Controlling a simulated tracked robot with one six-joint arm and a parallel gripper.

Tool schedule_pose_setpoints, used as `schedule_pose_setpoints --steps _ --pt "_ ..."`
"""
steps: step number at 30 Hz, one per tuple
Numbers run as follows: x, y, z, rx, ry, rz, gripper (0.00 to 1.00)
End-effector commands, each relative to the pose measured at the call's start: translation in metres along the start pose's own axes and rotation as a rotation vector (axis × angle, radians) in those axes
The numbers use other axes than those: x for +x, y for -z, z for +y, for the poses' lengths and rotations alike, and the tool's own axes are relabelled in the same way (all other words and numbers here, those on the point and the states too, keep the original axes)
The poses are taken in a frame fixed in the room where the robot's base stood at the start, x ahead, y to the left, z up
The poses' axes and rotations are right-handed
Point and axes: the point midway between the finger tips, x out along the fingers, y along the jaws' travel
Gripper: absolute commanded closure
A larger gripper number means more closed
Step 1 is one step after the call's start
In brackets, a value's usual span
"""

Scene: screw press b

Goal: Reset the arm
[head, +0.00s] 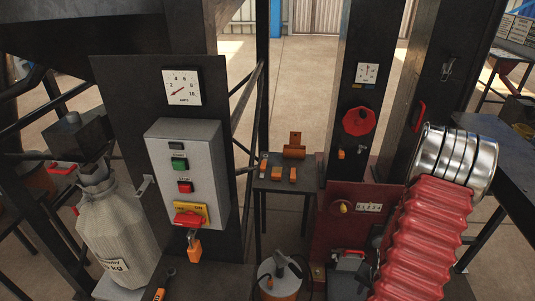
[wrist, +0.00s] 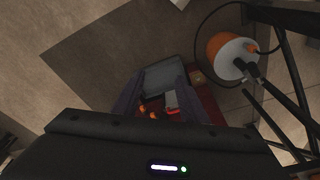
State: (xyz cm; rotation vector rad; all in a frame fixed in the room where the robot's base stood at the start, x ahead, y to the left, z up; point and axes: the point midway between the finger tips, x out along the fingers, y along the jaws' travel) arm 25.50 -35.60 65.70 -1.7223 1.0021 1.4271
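The task line names no object apart from my arm.
A grey control box (head: 183,180) with buttons and a red handle stands left, beside a sack (head: 115,228). A dark table (head: 287,184) holds orange items. A red panel (head: 343,215) stands right of it. A white and orange bucket (wrist: 233,57) sits on the floor.

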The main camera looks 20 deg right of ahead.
Motion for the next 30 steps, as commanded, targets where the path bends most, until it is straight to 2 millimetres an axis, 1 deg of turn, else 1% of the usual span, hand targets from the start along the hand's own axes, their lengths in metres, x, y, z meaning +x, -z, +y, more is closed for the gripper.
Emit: schedule_pose_setpoints --steps 1,3,7,14,23,30 --pt "-0.013 0.001 -0.006 -0.028 -0.01 -0.006 0.61" --pt "-0.029 -0.001 -0.013 -0.068 -0.025 -0.024 0.61" --pt "-0.059 -0.005 -0.026 -0.138 -0.045 -0.051 0.61" --pt "-0.113 -0.017 -0.051 -0.254 -0.066 -0.092 0.61" --pt "-0.181 -0.042 -0.086 -0.396 -0.066 -0.123 0.61" --pt "-0.233 -0.068 -0.112 -0.505 -0.046 -0.129 0.61"
